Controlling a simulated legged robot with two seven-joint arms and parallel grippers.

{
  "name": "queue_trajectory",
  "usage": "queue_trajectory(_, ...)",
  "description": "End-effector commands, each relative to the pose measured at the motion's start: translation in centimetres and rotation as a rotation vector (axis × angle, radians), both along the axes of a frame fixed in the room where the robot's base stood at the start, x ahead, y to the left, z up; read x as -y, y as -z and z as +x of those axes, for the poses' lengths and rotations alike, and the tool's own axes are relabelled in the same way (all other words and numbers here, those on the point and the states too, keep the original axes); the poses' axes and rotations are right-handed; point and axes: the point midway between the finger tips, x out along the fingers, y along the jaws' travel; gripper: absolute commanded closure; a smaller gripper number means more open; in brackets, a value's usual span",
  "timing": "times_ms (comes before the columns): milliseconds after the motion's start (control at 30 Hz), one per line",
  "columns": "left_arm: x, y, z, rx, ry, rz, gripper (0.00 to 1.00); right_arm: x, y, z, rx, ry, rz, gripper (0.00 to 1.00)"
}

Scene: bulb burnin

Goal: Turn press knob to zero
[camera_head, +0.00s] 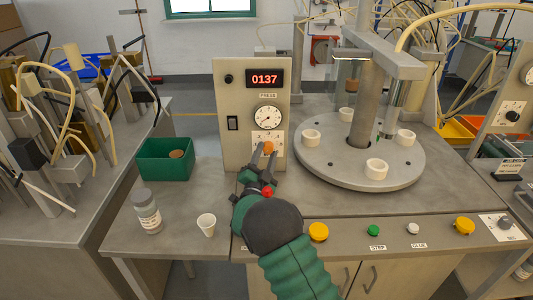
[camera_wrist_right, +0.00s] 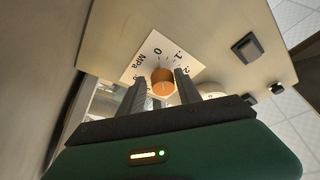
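The press knob (camera_head: 268,147) is a small orange knob on the front of the grey press panel (camera_head: 240,146), below a round gauge (camera_head: 268,117). In the right wrist view the knob (camera_wrist_right: 163,84) sits on a white scale plate (camera_wrist_right: 156,47) marked 0, .1, .2 and MPa. I cannot make out where its pointer stands. My right gripper (camera_head: 263,156) is at the knob. Its two fingers (camera_wrist_right: 162,92) are open, one on each side of the knob, with small gaps seeming to show. My left gripper is not in view.
A red display (camera_head: 265,79) reads 0137. A black switch (camera_head: 232,123) is left of the gauge. A turntable (camera_head: 325,170) with white cups stands right. A green bin (camera_head: 163,163), bottle (camera_head: 147,212) and paper cup (camera_head: 206,225) are left.

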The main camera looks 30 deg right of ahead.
Motion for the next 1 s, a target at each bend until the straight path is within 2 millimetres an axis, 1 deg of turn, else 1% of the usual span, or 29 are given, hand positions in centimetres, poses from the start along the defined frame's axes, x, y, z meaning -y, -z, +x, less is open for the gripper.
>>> queue_trajectory(33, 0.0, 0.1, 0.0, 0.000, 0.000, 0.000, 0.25, 0.0, 0.1, 0.0, -0.001, 0.000, -0.001, 0.54)
queue_trajectory(100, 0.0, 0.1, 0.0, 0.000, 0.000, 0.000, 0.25, 0.0, -0.1, 0.0, 0.002, 0.001, -0.002, 0.45)
queue_trajectory(500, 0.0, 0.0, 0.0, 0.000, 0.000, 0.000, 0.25, 0.2, -0.5, -0.1, 0.010, 0.003, -0.005, 0.44)
queue_trajectory(567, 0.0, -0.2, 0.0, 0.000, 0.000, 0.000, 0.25, 0.1, -0.6, -0.1, 0.018, 0.003, 0.007, 0.44)
queue_trajectory(633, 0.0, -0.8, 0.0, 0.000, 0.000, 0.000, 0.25, 0.1, -0.9, 0.0, 0.049, 0.003, 0.056, 0.44)
queue_trajectory(667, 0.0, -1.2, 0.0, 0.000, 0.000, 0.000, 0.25, 0.1, -1.1, 0.0, 0.070, 0.004, 0.091, 0.44)
queue_trajectory(767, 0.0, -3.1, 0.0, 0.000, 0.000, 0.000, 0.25, 0.0, -1.8, 0.0, 0.184, 0.006, 0.278, 0.44)
queue_trajectory(900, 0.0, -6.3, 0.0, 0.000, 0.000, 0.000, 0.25, 0.0, -2.5, 0.0, 0.393, 0.012, 0.620, 0.44)
queue_trajectory(1000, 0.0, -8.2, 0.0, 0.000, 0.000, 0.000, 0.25, 0.1, -2.7, 0.0, 0.531, 0.013, 0.846, 0.44)
